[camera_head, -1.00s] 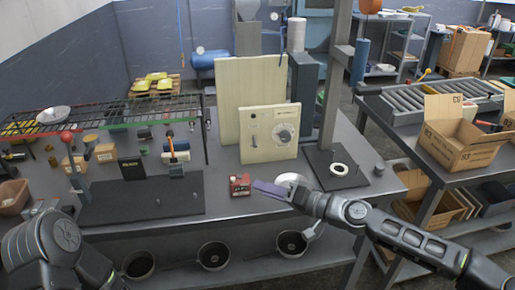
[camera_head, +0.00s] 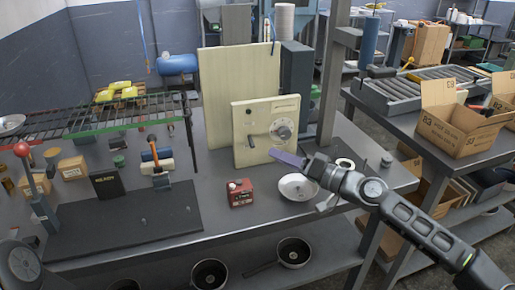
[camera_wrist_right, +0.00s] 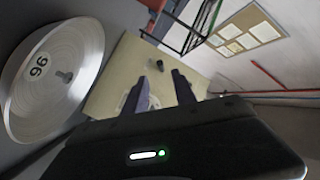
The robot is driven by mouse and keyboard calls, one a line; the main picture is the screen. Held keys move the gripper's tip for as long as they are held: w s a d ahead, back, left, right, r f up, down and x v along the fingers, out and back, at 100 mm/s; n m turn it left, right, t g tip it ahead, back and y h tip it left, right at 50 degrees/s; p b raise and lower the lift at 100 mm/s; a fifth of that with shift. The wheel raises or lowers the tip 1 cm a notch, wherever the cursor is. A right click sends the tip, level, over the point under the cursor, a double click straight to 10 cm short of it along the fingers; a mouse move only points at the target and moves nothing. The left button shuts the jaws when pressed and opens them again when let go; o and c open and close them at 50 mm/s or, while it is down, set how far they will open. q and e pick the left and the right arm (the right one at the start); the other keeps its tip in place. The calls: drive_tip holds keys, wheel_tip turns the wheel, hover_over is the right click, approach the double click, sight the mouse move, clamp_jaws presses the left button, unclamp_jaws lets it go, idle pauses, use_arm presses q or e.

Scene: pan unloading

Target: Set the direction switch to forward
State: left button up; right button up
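The cream control panel (camera_head: 243,154) stands upright on the bench. It has a small dark knob (camera_head: 249,111) at upper left, a dark lever (camera_head: 253,141) lower down and a round dial (camera_head: 281,130) on the right. Labels are too small to read, so I cannot tell which part is the direction switch. My right gripper (camera_head: 286,158) is in front of the panel's lower right. In the right wrist view its two purple fingers (camera_wrist_right: 162,84) are apart and empty, pointing at the panel (camera_wrist_right: 106,88). A dark panel part (camera_wrist_right: 155,66) shows beyond them. My left gripper is out of view.
A silver dish (camera_head: 298,187) lies below my right gripper, with a red box (camera_head: 240,194) to its left. A larger cream board (camera_head: 211,91) stands behind the panel. A wire rack (camera_head: 100,116) and red-topped lever (camera_head: 35,184) are on the left.

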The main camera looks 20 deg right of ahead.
sight(251, 141)
drive_tip(key=p+x, duration=0.1)
drive_tip(key=x, duration=0.6)
drive_tip(key=shift+w+a, duration=0.15)
drive_tip(key=shift+w, duration=0.1)
drive_tip(key=shift+c, duration=0.2)
clamp_jaws()
